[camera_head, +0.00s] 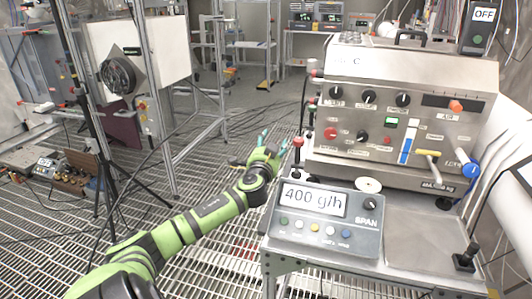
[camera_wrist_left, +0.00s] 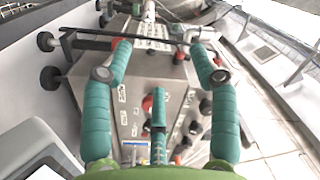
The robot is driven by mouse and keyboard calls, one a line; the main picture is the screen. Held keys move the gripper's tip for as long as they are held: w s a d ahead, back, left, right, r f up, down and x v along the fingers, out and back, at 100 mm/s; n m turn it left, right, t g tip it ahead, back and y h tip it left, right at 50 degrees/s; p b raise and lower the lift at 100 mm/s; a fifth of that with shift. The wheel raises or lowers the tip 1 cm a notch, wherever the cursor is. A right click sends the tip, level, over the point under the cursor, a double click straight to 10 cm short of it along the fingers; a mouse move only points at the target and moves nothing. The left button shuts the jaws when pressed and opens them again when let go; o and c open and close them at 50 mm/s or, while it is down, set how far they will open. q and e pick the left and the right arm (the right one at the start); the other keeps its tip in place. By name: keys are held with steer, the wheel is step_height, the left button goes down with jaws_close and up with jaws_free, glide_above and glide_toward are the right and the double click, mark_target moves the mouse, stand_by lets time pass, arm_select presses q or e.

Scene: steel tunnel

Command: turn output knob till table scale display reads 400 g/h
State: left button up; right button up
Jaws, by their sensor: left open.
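The table scale (camera_head: 326,222) stands on the front of the steel bench, and its display (camera_head: 313,199) reads "400 g/h". A black knob (camera_head: 370,203) sits at its right, above the word SPAN. Behind it, the steel machine (camera_head: 400,115) carries several black knobs (camera_head: 368,97); their labels are too small to read, so I cannot tell which is the output knob. My left gripper (camera_head: 268,143) is left of the machine, apart from the knobs. In the wrist view its teal fingers (camera_wrist_left: 162,55) are spread and empty, with the machine panel (camera_wrist_left: 128,110) beyond. My right gripper is not in view.
A red-topped post (camera_head: 297,145) stands at the bench's left corner, close to my left gripper. A yellow-handled lever (camera_head: 428,154) and a blue knob (camera_head: 471,171) stick out from the machine front. Cables and a tripod (camera_head: 105,165) stand at left on the grating floor.

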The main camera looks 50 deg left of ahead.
arm_select(q)
steer(key=shift+s+a+f+m+g, duration=0.2)
steer(key=shift+a+f, duration=0.25)
steer(key=shift+f, duration=0.35)
steer(key=shift+s+a+f+m+g, duration=0.1)
steer(key=shift+a+f+g, duration=0.1)
steer(key=shift+a+f, duration=0.45)
steer(key=shift+d+f, duration=0.1)
steer(key=shift+d, duration=0.1)
